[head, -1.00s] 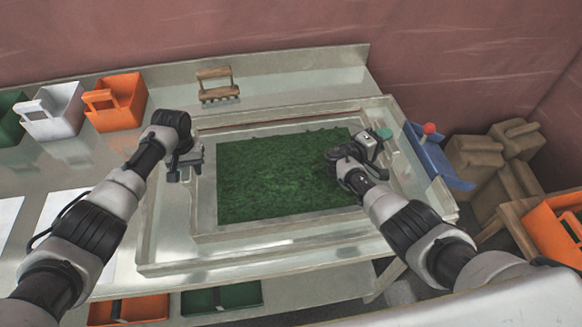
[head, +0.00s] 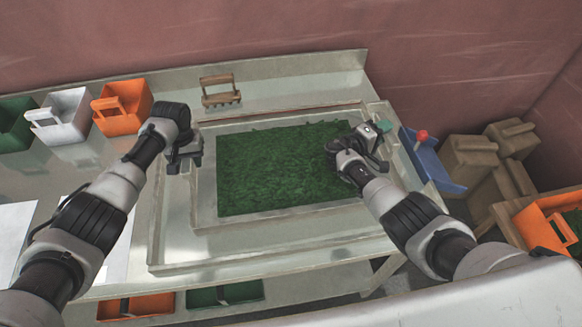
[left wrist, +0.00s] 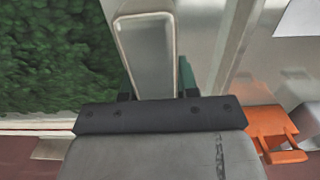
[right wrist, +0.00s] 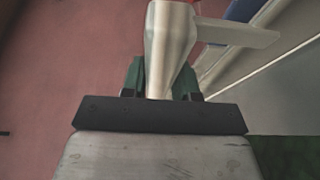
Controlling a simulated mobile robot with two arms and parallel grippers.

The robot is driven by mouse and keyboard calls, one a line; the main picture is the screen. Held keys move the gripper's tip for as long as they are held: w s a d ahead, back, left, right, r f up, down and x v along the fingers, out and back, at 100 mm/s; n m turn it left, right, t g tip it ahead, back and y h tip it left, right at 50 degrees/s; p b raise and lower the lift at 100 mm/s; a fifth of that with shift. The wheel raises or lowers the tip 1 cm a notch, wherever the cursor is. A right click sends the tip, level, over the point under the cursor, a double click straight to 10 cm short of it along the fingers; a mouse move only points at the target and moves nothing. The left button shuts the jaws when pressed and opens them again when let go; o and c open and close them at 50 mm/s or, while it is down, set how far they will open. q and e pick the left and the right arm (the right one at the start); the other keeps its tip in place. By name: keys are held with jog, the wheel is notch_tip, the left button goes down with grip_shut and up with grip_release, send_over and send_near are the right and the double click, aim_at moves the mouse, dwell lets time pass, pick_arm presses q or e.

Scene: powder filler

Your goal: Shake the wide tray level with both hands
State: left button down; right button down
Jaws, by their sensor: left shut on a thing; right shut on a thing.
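The wide tray (head: 207,195) is a pale, shallow rectangle filled with a flat bed of green, coarse material (head: 280,170). The green fill also shows at the left of the left wrist view (left wrist: 55,60). My left gripper (head: 184,160) is at the tray's left side, shut on a metal handle (left wrist: 148,55). My right gripper (head: 378,140) is at the tray's right side, shut on another metal handle (right wrist: 168,50). My right gripper and forearm hide part of the tray's right edge. The fill looks evenly spread where it shows.
A larger pale frame (head: 157,245) surrounds the tray on the bench. Orange (head: 125,105) and white (head: 62,115) bins stand at left. A wooden rake-like tool (head: 219,91) lies behind. A blue part with a red knob (head: 422,135) and brown boxes (head: 475,160) are at right.

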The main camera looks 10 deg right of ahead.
pick_arm(q)
jog(key=shift+w+r, duration=0.15)
jog(key=shift+r, duration=0.5)
pick_arm(e)
jog(key=shift+w+r, duration=0.1)
jog(key=shift+r, duration=0.45)
